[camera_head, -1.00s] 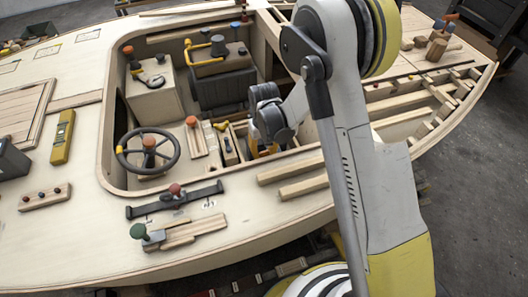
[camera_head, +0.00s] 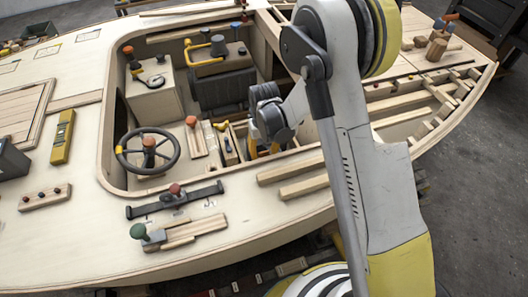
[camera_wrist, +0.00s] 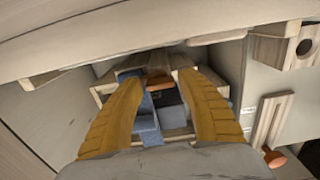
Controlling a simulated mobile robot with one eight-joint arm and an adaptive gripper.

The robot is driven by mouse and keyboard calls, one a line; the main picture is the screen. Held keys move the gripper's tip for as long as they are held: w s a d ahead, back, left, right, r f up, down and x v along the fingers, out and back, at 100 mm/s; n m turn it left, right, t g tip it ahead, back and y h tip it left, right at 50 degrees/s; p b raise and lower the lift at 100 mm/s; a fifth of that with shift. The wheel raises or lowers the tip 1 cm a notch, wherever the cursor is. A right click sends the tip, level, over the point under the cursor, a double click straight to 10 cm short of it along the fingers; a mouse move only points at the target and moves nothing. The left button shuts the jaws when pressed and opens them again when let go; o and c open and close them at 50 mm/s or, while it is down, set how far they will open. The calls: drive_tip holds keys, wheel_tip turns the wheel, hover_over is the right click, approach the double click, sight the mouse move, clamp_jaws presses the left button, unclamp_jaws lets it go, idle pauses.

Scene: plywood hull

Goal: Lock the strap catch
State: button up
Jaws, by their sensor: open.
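The strap cannot be made out in the wrist view.
A steering wheel (camera_head: 147,151) and an orange-topped wooden block (camera_head: 196,140) stand left of my gripper. A green-knobbed latch (camera_head: 140,232) sits on the near deck. Cockpit walls and wooden slats (camera_head: 303,187) lie close around my arm.

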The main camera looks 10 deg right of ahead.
wheel_tip(320, 180, up, 12)
idle(0.4)
idle(0.3)
wheel_tip(320, 180, up, 14)
drive_tip(key=m+t, duration=0.1)
drive_tip(key=t, duration=0.2)
hover_over(264, 152)
drive_tip(key=s+d, duration=0.6)
drive_tip(key=s, duration=0.2)
drive_tip(key=s+d+r+t, duration=0.1)
drive_tip(key=s+d+t, duration=0.1)
drive_tip(key=s, duration=0.4)
drive_tip(key=s+d+r+m+t, duration=0.1)
drive_tip(key=s+d+r+t, duration=0.1)
drive_tip(key=s, duration=0.3)
drive_tip(key=shift+s+d, duration=0.35)
drive_tip(key=shift+d, duration=0.3)
